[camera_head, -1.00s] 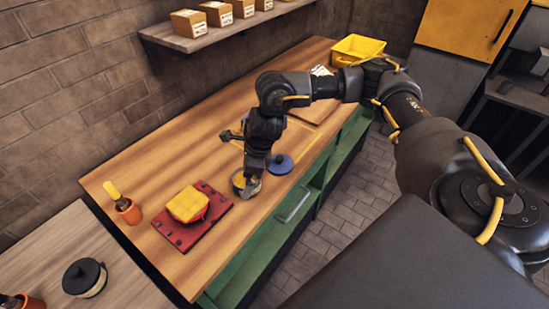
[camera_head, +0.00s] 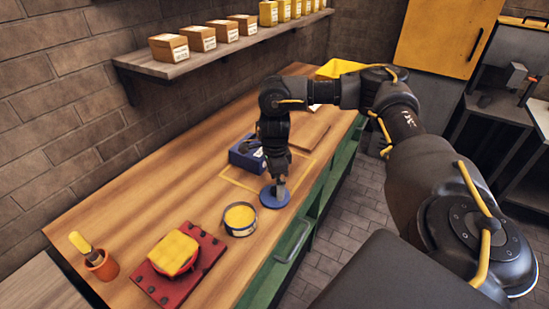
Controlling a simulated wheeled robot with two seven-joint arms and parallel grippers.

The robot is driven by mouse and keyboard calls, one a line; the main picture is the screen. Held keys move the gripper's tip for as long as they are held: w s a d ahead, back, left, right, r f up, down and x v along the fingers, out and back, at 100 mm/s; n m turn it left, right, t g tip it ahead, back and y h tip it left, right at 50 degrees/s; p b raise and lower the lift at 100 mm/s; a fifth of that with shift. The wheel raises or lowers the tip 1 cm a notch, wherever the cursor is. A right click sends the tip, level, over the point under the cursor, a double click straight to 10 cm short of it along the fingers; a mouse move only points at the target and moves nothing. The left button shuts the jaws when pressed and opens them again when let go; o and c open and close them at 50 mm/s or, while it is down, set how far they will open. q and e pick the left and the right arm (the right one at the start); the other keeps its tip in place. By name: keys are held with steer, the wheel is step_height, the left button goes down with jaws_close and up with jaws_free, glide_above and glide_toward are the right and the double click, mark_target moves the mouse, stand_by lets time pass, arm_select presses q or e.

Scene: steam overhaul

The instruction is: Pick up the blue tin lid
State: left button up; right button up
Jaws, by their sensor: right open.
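The blue tin lid (camera_head: 269,199) is a flat round disc lying on the wooden workbench, near its front edge. My right gripper (camera_head: 281,192) points down directly over the lid, with its fingertips at or just above the lid's middle. It is open; whether it touches the lid I cannot tell. The gripper hides part of the lid. An open round tin with yellow contents (camera_head: 240,217) stands to the left of the lid, apart from it. My left gripper is not in view.
A dark blue box (camera_head: 246,154) stands just behind the gripper. A red plate (camera_head: 209,250) bearing a yellow sponge-like block (camera_head: 173,250) and an orange pot (camera_head: 101,266) with a brush are at the left. A yellow bin (camera_head: 338,69) stands at the far end. A shelf with boxes runs above.

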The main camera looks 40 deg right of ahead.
mark_target(275, 188)
steer(key=shift+f, duration=0.35)
step_height(275, 188, down, 4)
steer(key=shift+w+d+r+p, duration=0.1)
steer(key=shift+r+p, duration=0.1)
steer(key=shift+p, duration=0.55)
steer(key=shift+f, duration=0.55)
steer(key=c, duration=0.7)
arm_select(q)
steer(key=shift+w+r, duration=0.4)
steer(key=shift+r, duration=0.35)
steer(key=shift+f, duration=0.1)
arm_select(e)
steer(key=shift+r, duration=0.1)
